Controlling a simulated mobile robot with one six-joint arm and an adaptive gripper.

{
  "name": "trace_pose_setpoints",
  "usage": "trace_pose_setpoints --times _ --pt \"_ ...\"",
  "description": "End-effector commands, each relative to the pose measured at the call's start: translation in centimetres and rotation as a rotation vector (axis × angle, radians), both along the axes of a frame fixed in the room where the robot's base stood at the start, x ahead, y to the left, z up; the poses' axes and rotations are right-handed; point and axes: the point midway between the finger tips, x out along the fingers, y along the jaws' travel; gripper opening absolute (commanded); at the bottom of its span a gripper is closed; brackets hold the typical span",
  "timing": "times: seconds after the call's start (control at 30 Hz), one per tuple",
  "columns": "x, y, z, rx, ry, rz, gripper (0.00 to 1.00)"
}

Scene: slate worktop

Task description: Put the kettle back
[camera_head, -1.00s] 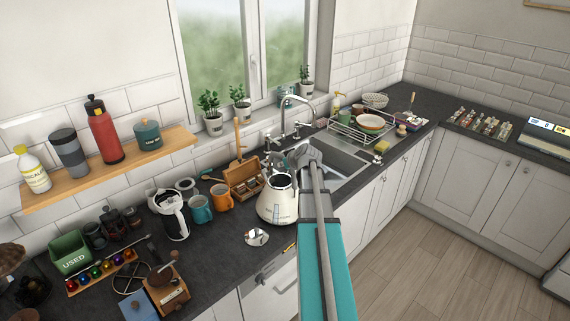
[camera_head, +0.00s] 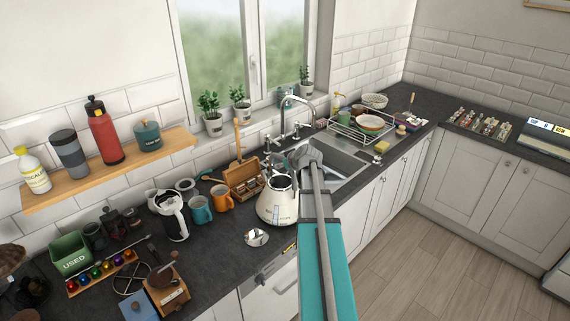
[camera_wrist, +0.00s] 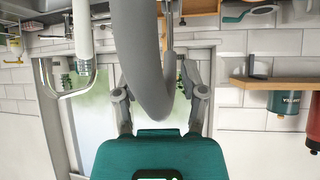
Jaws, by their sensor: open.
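The cream kettle (camera_head: 277,207) stands upright on the dark worktop in front of the sink's left end, its top uncovered. My gripper (camera_head: 298,158) is at the kettle's upper right side in the head view, and my forearm hides part of that side. In the wrist view a thick grey curved bar, which looks like the kettle's handle (camera_wrist: 142,60), comes down between the fingers of my gripper (camera_wrist: 156,88). The fingers are spread apart on either side of it, and I see no grip on it. A round silvery disc (camera_head: 256,237) lies on the worktop just left of the kettle.
The sink (camera_head: 342,161) and tap (camera_head: 292,112) are behind and right. A dish rack (camera_head: 362,128) is farther right.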

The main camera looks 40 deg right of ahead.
Motion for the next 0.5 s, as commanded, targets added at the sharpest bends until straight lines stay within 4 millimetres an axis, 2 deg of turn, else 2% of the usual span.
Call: trace_pose_setpoints --times 0.5 --pt "-4.8 0.6 4.0 0.001 0.000 -0.001 0.54"
